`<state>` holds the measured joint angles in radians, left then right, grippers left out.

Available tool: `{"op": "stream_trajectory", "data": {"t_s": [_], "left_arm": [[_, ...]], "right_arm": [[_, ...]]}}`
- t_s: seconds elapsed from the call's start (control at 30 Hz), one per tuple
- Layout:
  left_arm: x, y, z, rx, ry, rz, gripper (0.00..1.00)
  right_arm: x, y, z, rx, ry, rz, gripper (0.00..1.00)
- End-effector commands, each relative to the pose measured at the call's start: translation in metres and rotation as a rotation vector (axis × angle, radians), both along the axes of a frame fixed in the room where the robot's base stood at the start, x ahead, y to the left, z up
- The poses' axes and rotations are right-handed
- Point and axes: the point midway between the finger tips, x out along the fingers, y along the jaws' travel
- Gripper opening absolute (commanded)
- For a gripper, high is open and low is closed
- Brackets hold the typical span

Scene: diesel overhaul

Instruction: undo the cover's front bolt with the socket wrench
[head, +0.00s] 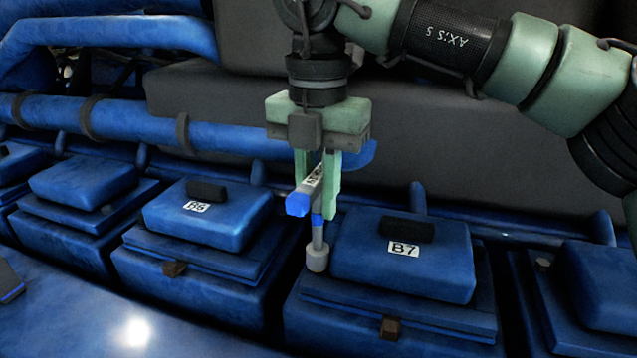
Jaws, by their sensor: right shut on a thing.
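My right gripper (317,180) points down and is shut on the socket wrench (317,230). The wrench has a grey handle with a blue end, a blue band and a grey shaft ending in a round grey socket. The socket is at the left side of the blue cover labelled B7 (403,275), low beside its raised top. I cannot tell whether it touches the cover. Any bolt under the socket is hidden. A small brown block (390,328) shows at the front edge of B7. My left gripper is not in view.
Another labelled blue cover (207,216) stands left of B7, with more covers at the far left (83,187) and right (600,285). A blue pipe (140,122) runs behind them, below dark grey blocks. A smooth blue surface (110,310) lies at front left.

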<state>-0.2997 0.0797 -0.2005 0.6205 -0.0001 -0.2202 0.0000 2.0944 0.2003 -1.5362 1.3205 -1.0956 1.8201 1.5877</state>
Motion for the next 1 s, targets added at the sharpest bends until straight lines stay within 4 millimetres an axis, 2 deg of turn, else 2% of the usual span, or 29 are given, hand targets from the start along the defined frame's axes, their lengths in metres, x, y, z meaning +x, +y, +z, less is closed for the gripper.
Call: {"op": "stream_trajectory", "data": {"t_s": [0.03,0.3,1.0], "left_arm": [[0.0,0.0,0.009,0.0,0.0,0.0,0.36],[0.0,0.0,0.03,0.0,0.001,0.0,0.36],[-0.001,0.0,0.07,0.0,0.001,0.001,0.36]], "right_arm": [[0.0,0.0,0.005,0.001,0.003,0.089,0.0],[0.0,0.0,0.005,0.002,0.001,0.586,0.0],[-0.001,0.002,0.006,0.002,0.0,1.823,0.0]]}}
